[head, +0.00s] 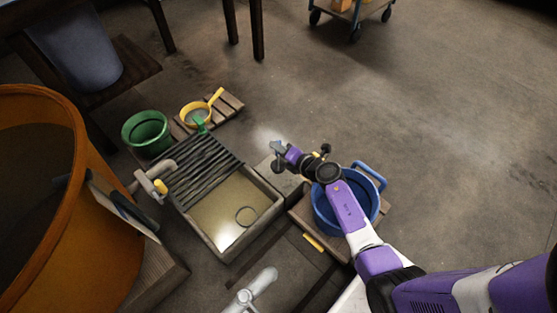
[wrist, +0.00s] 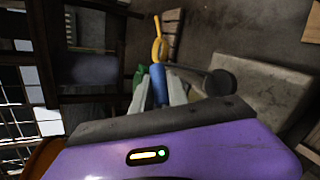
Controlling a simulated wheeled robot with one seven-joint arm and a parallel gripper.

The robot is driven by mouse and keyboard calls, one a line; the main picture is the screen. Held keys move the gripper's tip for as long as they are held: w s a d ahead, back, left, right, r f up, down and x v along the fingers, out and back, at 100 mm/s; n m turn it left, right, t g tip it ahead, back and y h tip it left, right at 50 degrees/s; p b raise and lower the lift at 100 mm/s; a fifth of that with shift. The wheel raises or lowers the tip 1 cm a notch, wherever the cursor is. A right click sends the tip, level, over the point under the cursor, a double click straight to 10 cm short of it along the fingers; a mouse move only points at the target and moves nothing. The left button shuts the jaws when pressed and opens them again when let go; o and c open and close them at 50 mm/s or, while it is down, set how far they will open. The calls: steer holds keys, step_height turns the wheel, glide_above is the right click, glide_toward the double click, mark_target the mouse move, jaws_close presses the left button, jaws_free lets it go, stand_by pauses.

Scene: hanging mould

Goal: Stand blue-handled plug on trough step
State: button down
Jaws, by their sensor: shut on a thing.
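My gripper (head: 280,150) is in the middle of the head view, to the right of the trough's far part. In the wrist view its two pale fingers (wrist: 159,92) are shut on the blue handle of the plug (wrist: 158,77). A dark round piece beside the fingers looks like part of the plug, but I cannot be sure. The grey trough (head: 264,226) holds shallow water, with a dark ring on its floor. A pale grey block, apparently the step (head: 290,184), stands against the trough's right side, partly under my arm. It also shows in the wrist view (wrist: 262,100).
Dark slats (head: 203,170) cover the trough's far end. A green bucket (head: 146,133) and a yellow sieve (head: 200,112) stand beyond it. A blue tub (head: 330,215) is under my arm. A large orange vat (head: 60,200) fills the left.

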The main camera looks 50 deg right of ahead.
steer(key=shift+f+b, duration=1.7)
steer(key=shift+f, duration=0.6)
steer(key=shift+f, duration=0.15)
steer(key=c, duration=1.3)
jaws_free()
